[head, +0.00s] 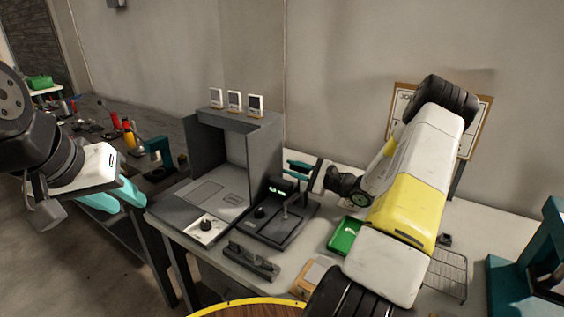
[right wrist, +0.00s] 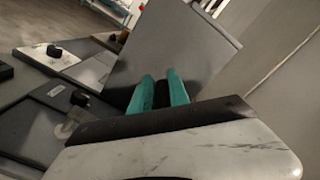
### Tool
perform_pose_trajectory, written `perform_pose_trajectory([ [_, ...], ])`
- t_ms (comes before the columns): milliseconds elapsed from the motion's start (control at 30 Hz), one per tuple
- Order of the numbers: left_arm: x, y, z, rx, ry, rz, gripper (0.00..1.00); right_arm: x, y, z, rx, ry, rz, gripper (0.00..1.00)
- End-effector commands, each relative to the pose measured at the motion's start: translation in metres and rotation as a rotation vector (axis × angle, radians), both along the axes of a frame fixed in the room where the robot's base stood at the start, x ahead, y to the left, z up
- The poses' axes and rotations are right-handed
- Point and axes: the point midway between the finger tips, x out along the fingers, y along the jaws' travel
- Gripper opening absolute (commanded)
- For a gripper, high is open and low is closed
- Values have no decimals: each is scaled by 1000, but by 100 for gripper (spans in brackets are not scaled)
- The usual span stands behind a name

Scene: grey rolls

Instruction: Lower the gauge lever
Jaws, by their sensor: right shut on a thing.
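The gauge (head: 281,190) is a dark unit with a small green-lit display. It stands on a dark base plate (head: 272,234) on the bench, right of the grey booth. A thin upright metal post (head: 285,211) shows in front of the display. My right gripper (head: 291,170) reaches in from the right at the gauge's top. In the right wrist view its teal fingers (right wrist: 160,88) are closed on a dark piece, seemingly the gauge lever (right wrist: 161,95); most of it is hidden. My left gripper (head: 128,203) is open and empty, left of the bench.
The grey booth (head: 193,150) with several small cards on top stands left of the gauge. A black knob (head: 259,212), a dark fixture (head: 251,262) and a green tray (head: 345,236) are near. A wire rack (head: 447,274) and teal press (head: 540,262) stand right.

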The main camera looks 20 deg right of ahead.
Motion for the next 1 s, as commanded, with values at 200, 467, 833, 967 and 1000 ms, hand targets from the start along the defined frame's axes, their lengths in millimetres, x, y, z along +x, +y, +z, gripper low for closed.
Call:
perform_pose_trajectory([
  [200,0,0,0,0,0,0,34,-9,3,-7,-37,-20,-11,0],
  [467,0,0,0,0,0,0,34,-12,7,-9,-36,-18,-12,0],
  [833,0,0,0,0,0,0,34,-13,7,-10,-35,-15,-12,0],
  [967,0,0,0,0,0,0,34,-13,8,-10,-35,-15,-12,30],
  [1000,0,0,0,0,0,0,34,-12,8,-10,-35,-16,-11,38],
])
